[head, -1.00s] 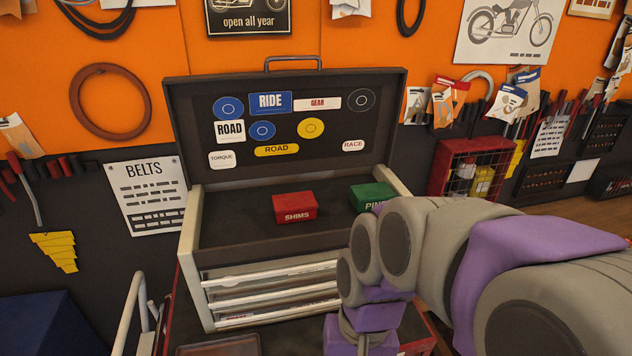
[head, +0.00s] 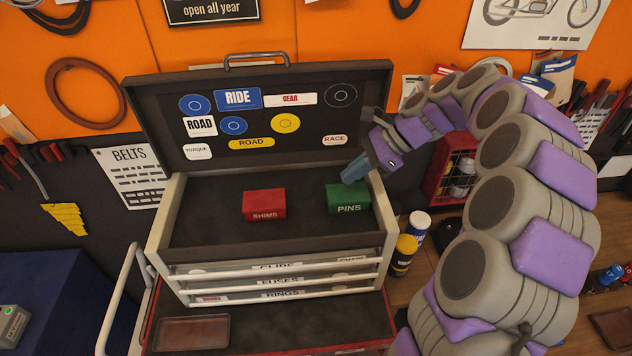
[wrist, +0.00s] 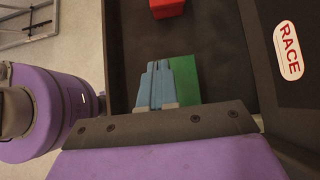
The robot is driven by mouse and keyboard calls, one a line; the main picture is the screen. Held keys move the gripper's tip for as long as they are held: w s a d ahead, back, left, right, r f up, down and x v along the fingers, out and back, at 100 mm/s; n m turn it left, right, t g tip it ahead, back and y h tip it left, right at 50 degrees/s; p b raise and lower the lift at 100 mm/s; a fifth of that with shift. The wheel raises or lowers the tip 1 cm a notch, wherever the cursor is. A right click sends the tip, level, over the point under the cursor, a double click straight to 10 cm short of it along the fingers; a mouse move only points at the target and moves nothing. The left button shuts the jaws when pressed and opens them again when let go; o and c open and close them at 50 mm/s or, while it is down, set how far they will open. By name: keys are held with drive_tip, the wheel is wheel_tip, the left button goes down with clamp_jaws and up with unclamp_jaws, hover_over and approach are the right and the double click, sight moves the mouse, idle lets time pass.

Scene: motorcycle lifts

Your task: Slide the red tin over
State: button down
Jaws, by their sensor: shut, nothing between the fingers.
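The red tin (head: 264,204), labelled SHIMS, sits in the top tray of the toolbox (head: 205,236), near its middle. It shows in part at the top of the wrist view (wrist: 168,8). The green tin (head: 348,199), labelled PINS, sits to its right in the same tray, with a gap between them. My gripper (head: 352,172) is at the tray's right end, its blue fingers pointing down by the green tin's back left corner. In the wrist view the fingers (wrist: 157,85) are together and empty, beside the green tin (wrist: 185,80). I cannot tell whether they touch it.
The raised lid (head: 270,160) with stickers stands behind the tray. Drawers lie below the tray's front edge. Blue and yellow cans (head: 405,254) stand right of the toolbox, near my arm. The tray left of the red tin is clear.

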drive_tip(key=shift+w+d, duration=0.1)
drive_tip(key=shift+d, duration=0.4)
approach(281, 203)
drive_tip(key=d+f, duration=0.2)
drive_tip(key=shift+d+f, duration=0.1)
drive_tip(key=shift+d, duration=0.2)
drive_tip(key=x, duration=0.4)
drive_tip(key=shift+a+f, duration=0.1)
drive_tip(key=shift+f, duration=0.25)
drive_tip(key=shift+d+r+p, duration=0.15)
drive_tip(key=shift+d+p, duration=0.15)
drive_tip(key=shift+d, duration=0.1)
drive_tip(key=a, duration=0.5)
drive_tip(key=shift+a+f, duration=0.2)
drive_tip(key=shift+d+r+p, duration=0.15)
drive_tip(key=shift+p, duration=0.45)
drive_tip(key=shift+a+r+p, duration=0.15)
drive_tip(key=shift+a+p, duration=0.1)
drive_tip(key=shift+p, duration=0.35)
drive_tip(key=a+p, duration=0.1)
drive_tip(key=a, duration=0.4)
drive_tip(key=a+p, duration=0.2)
drive_tip(key=a, duration=0.3)
drive_tip(key=a+p, duration=0.2)
drive_tip(key=a, duration=0.3)
drive_tip(key=shift+s+f, duration=0.3)
drive_tip(key=shift+w+d, duration=0.35)
drive_tip(key=shift+d, duration=0.5)
drive_tip(key=shift+s+d, duration=0.15)
drive_tip(key=shift+d, duration=0.05)
